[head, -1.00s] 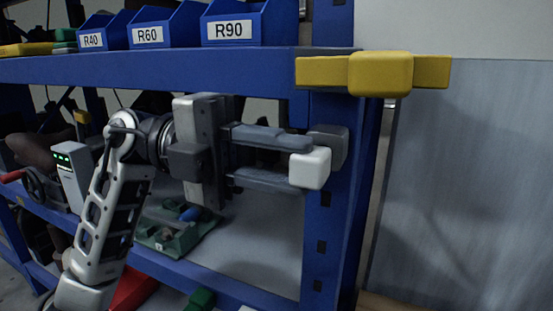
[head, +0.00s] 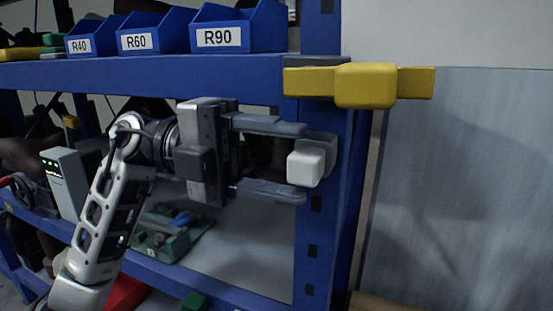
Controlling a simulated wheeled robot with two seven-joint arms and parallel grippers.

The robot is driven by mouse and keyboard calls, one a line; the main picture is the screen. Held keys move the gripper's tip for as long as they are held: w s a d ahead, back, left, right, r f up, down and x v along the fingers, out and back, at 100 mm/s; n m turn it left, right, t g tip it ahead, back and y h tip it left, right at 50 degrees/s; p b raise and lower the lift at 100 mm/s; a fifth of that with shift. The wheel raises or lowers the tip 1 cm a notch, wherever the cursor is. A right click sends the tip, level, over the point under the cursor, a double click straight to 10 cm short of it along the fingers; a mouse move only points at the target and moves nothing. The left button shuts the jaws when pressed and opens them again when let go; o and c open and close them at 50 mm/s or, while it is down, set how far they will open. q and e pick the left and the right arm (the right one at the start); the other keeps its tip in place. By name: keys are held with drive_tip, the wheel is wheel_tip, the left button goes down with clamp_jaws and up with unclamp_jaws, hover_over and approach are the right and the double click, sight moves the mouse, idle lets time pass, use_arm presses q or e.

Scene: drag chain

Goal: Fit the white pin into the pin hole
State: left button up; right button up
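The white pin (head: 306,164) shows as a white rounded block in front of a grey block (head: 327,150) on the blue rack post. The pin hole itself is hidden; I cannot tell how deep the pin sits. My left gripper (head: 303,161) points right at the pin. Its two grey fingers are spread wide, one above and one below the white block, with visible gaps, so it is open and holds nothing. My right gripper is not in view.
A yellow bar-shaped part (head: 365,86) sits at the rack corner just above the pin. Blue bins (head: 240,27) labelled R40, R60 and R90 stand on the upper shelf (head: 150,72). A green tray (head: 172,243) lies below. A grey panel (head: 465,190) is at right.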

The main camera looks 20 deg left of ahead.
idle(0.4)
use_arm(q)
drive_tip(key=a, duration=1.6)
drive_tip(key=shift+w, duration=0.35)
